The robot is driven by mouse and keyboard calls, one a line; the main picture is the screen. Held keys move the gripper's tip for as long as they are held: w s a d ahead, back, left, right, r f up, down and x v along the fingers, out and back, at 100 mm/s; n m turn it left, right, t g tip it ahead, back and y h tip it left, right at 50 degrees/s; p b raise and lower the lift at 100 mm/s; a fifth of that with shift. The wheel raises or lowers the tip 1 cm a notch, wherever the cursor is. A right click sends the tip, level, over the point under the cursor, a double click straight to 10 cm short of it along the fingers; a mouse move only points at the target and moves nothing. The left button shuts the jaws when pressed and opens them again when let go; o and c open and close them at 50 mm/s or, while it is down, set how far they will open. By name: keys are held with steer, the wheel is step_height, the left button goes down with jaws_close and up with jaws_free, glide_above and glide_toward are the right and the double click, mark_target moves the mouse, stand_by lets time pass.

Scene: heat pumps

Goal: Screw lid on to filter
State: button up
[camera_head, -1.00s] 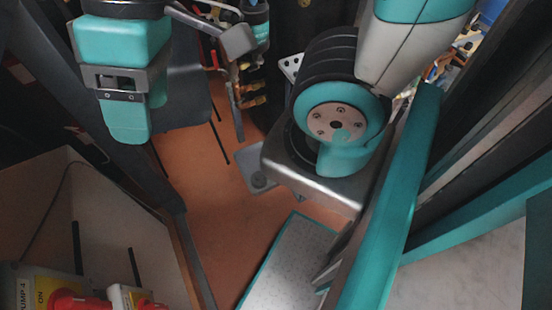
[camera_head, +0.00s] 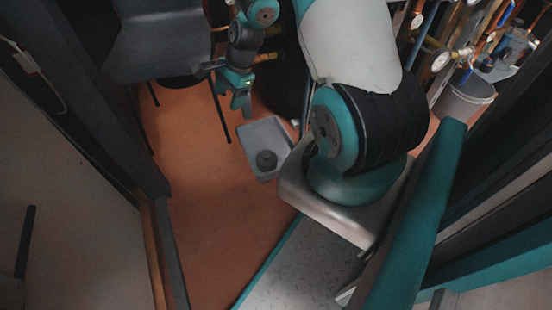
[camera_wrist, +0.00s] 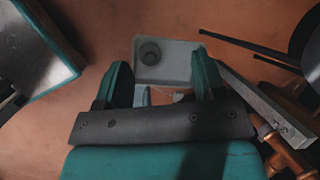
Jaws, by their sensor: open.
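A small dark round part (camera_head: 266,160), which looks like the lid, sits in a light grey tray (camera_head: 250,134) low over the orange floor. In the wrist view the round part (camera_wrist: 150,53) shows a hollow or ringed top, near the far left of the tray (camera_wrist: 180,67). My gripper (camera_head: 240,100) is above and behind the tray in the head view. In the wrist view its two teal fingers (camera_wrist: 161,78) are apart, pointing toward the tray, and the round part lies beyond the tips. Nothing is seen held. I cannot make out the filter clearly.
Copper pipes (camera_wrist: 285,152) and a grey bar (camera_wrist: 265,112) lie close to my gripper's right in the wrist view. A dark chair (camera_head: 158,40) stands at the back left. A grey bucket (camera_head: 465,98) stands at the right beneath pipes and gauges. Orange floor (camera_head: 200,220) is open.

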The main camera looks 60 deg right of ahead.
mark_target(267, 154)
steer(key=s+d+f+m+b, duration=0.2)
steer(key=d+f+m+b, duration=0.15)
steer(key=f, duration=0.55)
steer(key=s+d+f+m+h+b, duration=0.1)
steer(key=s+d+f+m+b, duration=0.3)
steer(key=f, duration=0.5)
steer(key=s+d+f+m+b, duration=0.1)
steer(key=d+f+m+b, duration=0.3)
steer(key=f, duration=0.5)
steer(key=shift+n+t, duration=0.3)
steer(key=shift+n, duration=0.45)
steer(key=b+x, duration=0.2)
steer(key=x, duration=0.1)
steer(key=b+x, duration=0.2)
steer(key=d+b+x, duration=0.1)
steer(key=b+x, duration=0.1)
steer(key=x, duration=0.1)
steer(key=shift+w+f, duration=0.25)
steer(key=shift+f, duration=0.1)
steer(key=c, duration=0.9)
steer(key=shift+r+p, duration=2.75)
steer(key=shift+r, duration=0.3)
steer(key=shift+a, duration=0.1)
